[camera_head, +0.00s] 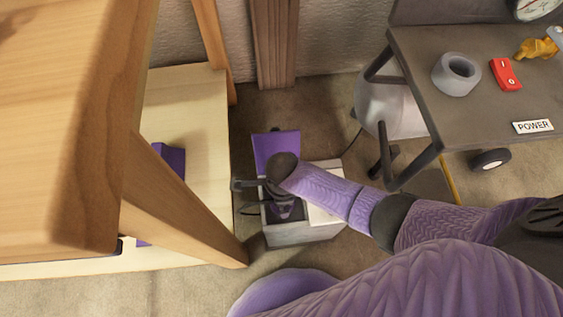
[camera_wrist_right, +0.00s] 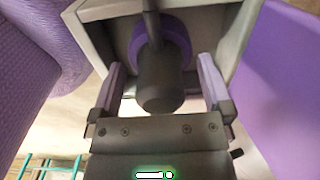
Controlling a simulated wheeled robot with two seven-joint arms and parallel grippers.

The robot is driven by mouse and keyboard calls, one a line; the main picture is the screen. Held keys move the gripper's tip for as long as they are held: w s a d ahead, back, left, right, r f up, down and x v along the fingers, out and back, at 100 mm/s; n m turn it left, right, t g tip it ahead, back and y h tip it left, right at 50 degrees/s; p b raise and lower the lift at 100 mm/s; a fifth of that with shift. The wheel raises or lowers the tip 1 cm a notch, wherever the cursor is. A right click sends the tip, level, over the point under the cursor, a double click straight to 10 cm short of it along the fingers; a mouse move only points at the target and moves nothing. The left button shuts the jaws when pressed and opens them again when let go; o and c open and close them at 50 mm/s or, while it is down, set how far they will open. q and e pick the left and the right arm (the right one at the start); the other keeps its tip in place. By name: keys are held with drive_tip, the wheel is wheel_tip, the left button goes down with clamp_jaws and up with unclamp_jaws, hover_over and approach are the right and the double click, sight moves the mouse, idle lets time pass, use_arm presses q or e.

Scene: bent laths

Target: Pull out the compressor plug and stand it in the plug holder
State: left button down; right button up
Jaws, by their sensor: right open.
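A dark cylindrical plug (camera_wrist_right: 160,88) with a thick cable sits in a purple ring (camera_wrist_right: 183,52) inside an open box (camera_head: 300,233) on the floor. My right gripper (camera_head: 283,207) is over this box. In the right wrist view my right gripper (camera_wrist_right: 161,85) is open, with one finger on each side of the plug and gaps showing between them. A grey round cup with a hole (camera_head: 457,76), which looks like the plug holder, stands on the grey bench top (camera_head: 425,42) at the upper right. My left gripper is not in view.
A purple flap (camera_head: 276,150) stands at the back of the box. A red switch (camera_head: 506,74), a brass fitting (camera_head: 537,48) and a POWER label (camera_head: 533,127) are on the bench. A pale tank (camera_head: 390,108) is below it. A wooden leg (camera_head: 180,200) stands left of the box.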

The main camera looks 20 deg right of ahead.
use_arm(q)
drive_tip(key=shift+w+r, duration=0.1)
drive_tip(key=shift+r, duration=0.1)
use_arm(e)
clamp_jaws()
idle(0.5)
